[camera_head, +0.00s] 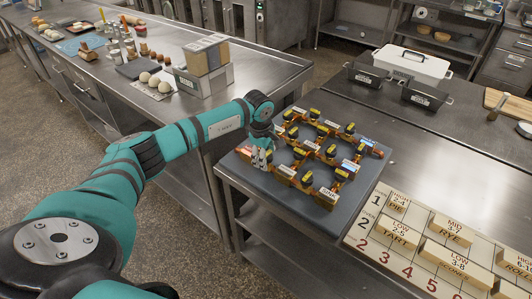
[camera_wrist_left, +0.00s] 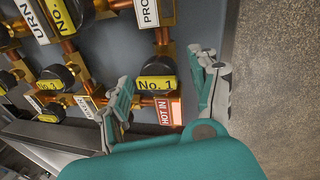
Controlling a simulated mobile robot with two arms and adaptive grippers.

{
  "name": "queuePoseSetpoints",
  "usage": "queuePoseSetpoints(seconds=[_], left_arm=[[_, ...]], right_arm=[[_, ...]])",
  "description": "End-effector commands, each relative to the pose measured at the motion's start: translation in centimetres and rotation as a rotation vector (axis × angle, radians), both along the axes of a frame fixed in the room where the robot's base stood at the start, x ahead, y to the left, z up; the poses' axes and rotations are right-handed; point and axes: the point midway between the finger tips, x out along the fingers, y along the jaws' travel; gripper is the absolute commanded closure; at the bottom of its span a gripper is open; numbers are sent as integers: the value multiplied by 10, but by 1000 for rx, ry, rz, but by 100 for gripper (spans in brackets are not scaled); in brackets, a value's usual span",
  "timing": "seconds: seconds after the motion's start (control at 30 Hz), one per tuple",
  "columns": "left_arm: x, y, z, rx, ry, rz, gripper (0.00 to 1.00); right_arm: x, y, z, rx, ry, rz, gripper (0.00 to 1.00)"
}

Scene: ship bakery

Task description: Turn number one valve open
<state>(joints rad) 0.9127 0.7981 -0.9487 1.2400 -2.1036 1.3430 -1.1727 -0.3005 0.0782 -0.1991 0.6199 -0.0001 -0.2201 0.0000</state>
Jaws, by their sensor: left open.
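The number one valve (camera_wrist_left: 158,68) has a black knob and a yellow tag reading "No. 1". It sits on copper pipe just beside a red "HOT IN" label (camera_wrist_left: 163,113). My left gripper (camera_wrist_left: 168,88) is open, with one finger on each side of the valve in the left wrist view; I cannot tell whether either finger touches it. In the head view my left gripper (camera_head: 262,158) is over the left edge of the dark valve board (camera_head: 345,199) and hides the number one valve there. My right gripper is not in view.
Other black knobs with yellow tags, such as No. 3 (camera_wrist_left: 54,80), stand close by on the copper pipes. A numbered oven board (camera_head: 392,243) lies right of the valve board. Black pans (camera_head: 427,96) and a white lidded container (camera_head: 412,65) stand behind.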

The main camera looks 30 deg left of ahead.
Motion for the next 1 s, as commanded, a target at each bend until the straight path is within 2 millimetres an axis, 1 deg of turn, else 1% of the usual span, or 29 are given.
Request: queuePoseSetpoints(seconds=[0.23,0.63,0.83,1.0], left_arm=[[0,0,-1,0,1,0,38],[0,0,-1,0,1,0,90],[0,0,-1,0,2,11,91],[-1,-1,-2,-1,2,61,91]], right_arm=[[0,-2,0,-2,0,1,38],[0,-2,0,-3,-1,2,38],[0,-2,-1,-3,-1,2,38],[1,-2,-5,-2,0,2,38]])
